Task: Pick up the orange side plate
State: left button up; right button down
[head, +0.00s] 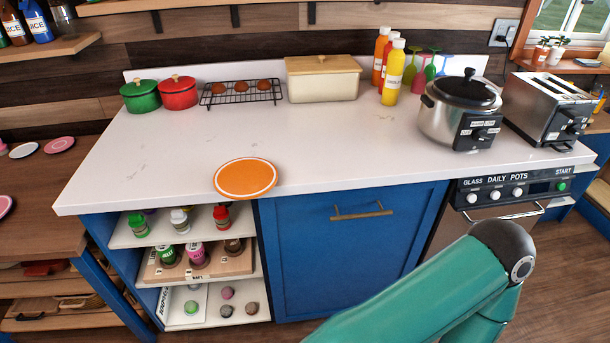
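The orange side plate (245,178) lies on the white countertop (330,150), close to its front edge. It is round and flat, with a thin pale ring inside its orange rim, and nothing lies on it. Neither gripper shows in the head view. A teal link of one of my arms crosses the lower right of the picture, in front of the counter and apart from the plate.
Green (140,96) and red (178,93) pots, a cooling rack (241,98), a cream bread box (322,80), bottles (393,72), a slow cooker (460,113) and a toaster (550,105) stand farther back. The counter around the plate is clear. Open shelves (190,237) hold jars below.

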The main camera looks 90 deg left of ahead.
aim_at(242, 178)
jog(key=z, duration=0.65)
jog(key=i, duration=0.15)
jog(key=u, duration=2.4)
jog(key=k, duration=0.45)
jog(key=u, duration=0.5)
jog(key=i, duration=0.45)
jog(key=z, duration=0.15)
